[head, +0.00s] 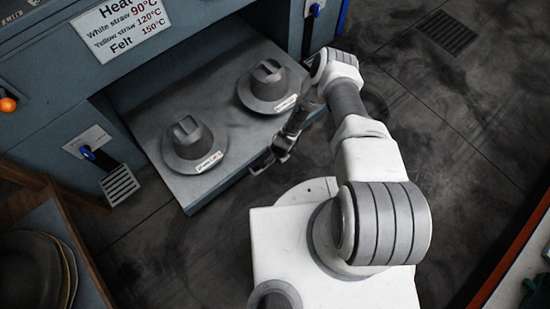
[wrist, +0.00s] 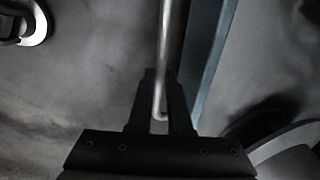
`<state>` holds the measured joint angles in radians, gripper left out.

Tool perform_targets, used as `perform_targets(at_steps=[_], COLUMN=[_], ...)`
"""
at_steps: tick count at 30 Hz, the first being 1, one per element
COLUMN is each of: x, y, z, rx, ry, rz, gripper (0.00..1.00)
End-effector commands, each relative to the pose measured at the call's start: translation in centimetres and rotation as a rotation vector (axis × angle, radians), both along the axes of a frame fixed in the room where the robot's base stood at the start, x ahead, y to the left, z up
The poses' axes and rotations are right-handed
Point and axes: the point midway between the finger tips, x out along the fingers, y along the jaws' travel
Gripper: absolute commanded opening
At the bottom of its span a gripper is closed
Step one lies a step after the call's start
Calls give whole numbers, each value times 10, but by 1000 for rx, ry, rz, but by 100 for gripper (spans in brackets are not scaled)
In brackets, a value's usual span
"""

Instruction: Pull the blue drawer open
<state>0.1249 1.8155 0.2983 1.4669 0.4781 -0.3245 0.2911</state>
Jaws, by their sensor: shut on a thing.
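The blue drawer (head: 232,110) stands out from the blue-grey press in the head view, with two grey hat forms on its top. Its front edge also shows as a blue strip (wrist: 208,60) in the wrist view. My gripper (head: 281,150) is at the front of the drawer, near the middle of its front edge. In the wrist view my gripper (wrist: 161,78) has its fingers on either side of a thin metal handle bar (wrist: 167,35) and is shut on it. My gripper and arm hide part of the handle and front in the head view.
The hat forms (head: 188,140) and (head: 268,82) carry small labels. A blue lever (head: 88,153) sticks out left of the drawer. Brown round things (head: 35,270) lie at lower left. Dark floor (head: 470,110) is open at right. My white base stands close in front.

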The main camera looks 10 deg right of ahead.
Motion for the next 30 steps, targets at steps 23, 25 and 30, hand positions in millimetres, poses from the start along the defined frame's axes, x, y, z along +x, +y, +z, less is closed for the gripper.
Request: perform_targets(at_steps=[23, 25, 30], x=[0, 0, 0], y=[0, 0, 0], z=[0, 0, 3], rx=[1, 1, 0], ry=[1, 1, 0], rz=[0, 0, 0], gripper=[47, 47, 47])
